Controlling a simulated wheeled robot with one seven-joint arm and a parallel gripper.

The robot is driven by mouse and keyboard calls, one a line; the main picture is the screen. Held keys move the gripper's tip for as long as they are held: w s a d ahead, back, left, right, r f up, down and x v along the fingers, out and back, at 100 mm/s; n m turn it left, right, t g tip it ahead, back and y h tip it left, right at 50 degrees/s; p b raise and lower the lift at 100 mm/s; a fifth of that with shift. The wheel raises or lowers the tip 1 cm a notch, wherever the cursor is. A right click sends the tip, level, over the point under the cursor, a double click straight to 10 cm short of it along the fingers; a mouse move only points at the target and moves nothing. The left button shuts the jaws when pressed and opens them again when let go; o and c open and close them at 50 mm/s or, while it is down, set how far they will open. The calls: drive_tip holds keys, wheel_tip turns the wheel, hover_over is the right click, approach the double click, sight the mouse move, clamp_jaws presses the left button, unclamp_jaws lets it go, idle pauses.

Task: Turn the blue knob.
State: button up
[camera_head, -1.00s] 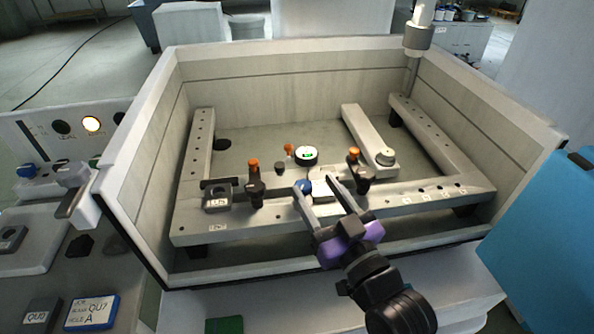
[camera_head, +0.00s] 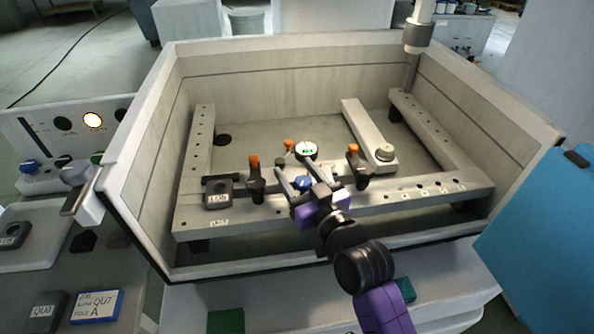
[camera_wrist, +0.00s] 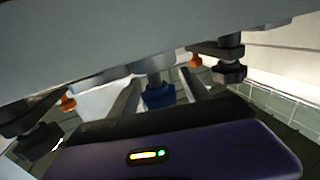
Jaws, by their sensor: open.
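The blue knob (camera_head: 303,184) is on the front of the fixture in the open tank, between two orange-topped clamps. My gripper (camera_head: 293,169) is open, with its two fingers pointing into the tank and one on each side of the knob in the head view. In the wrist view the knob (camera_wrist: 158,96) shows between the two spread fingers (camera_wrist: 158,92), below a grey block. I cannot tell whether either finger touches the knob. The purple gripper body partly hides the fixture around it.
Orange-topped clamps stand left (camera_head: 255,175) and right (camera_head: 354,165) of the gripper. A round gauge with a green display (camera_head: 306,150) is just behind. Another blue knob (camera_head: 30,166) is on the left panel. The tank's front wall (camera_head: 225,264) lies below my arm.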

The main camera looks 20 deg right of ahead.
clamp_jaws()
drive_tip(key=shift+d+f+y+b, duration=0.15)
drive_tip(key=shift+f+y+b, duration=0.15)
drive_tip(key=shift+b, duration=0.6)
drive_tip(key=n+y+b, duration=0.1)
drive_tip(key=y+b, duration=0.1)
drive_tip(key=b, duration=0.1)
drive_tip(key=n+g+y+b, duration=0.1)
drive_tip(key=n+y+b, duration=0.1)
drive_tip(key=b, duration=0.1)
drive_tip(key=shift+a+b, duration=0.3)
drive_tip(key=shift+a, duration=0.05)
drive_tip(key=shift+s+a+r+n+g+y+b, duration=0.15)
drive_tip(key=shift+a+r+n+g+y+b, duration=0.05)
drive_tip(key=shift+n+g+y+b, duration=0.5)
unclamp_jaws()
drive_tip(key=shift+r, duration=0.1)
